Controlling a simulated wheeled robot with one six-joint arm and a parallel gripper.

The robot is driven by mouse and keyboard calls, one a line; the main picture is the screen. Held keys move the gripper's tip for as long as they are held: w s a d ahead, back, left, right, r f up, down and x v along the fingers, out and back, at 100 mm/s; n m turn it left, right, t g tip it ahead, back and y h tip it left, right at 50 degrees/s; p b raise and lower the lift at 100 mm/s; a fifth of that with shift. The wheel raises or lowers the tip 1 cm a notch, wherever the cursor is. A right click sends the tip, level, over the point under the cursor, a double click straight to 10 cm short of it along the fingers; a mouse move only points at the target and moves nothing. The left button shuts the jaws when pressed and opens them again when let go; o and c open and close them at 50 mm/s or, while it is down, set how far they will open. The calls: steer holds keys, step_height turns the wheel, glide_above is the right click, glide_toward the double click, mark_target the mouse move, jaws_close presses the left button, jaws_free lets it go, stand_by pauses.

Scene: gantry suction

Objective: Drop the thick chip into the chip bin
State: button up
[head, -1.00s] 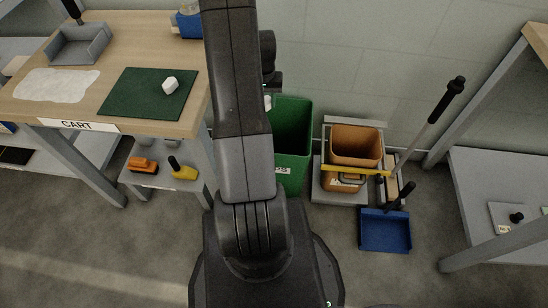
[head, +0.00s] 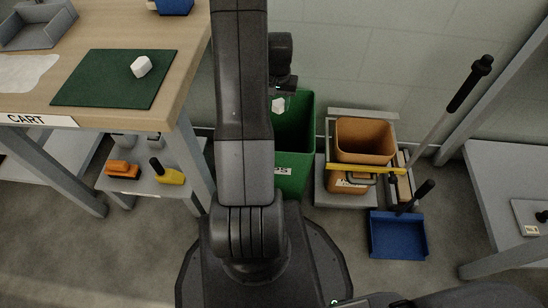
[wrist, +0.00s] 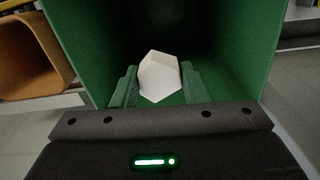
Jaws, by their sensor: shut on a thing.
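A white, faceted chip (wrist: 160,77) sits between the two fingers of my gripper (wrist: 159,90) in the wrist view. My gripper is shut on it. The chip also shows in the head view (head: 278,105), below my wrist and over the mouth of the green chip bin (head: 295,160). In the wrist view the bin's green walls (wrist: 225,45) surround the chip on both sides, with a dark inside beyond. My arm hides the bin's left part and part of its label. I cannot tell how deep the chip hangs.
Another white chip (head: 141,66) lies on a green mat (head: 105,88) on the cart (head: 183,60) at left. An orange mop bucket (head: 364,140) stands close right of the bin, with a blue dustpan (head: 398,236) in front. A grey shelf (head: 490,190) is at far right.

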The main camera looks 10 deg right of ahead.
steer(key=shift+f+b, duration=1.05)
steer(key=shift+f, duration=0.85)
steer(key=o, duration=1.1)
steer(key=shift+c, duration=0.2)
step_height(320, 180, up, 14)
steer(key=p, duration=0.4)
steer(key=shift+p, duration=0.4)
steer(key=shift+f, duration=0.1)
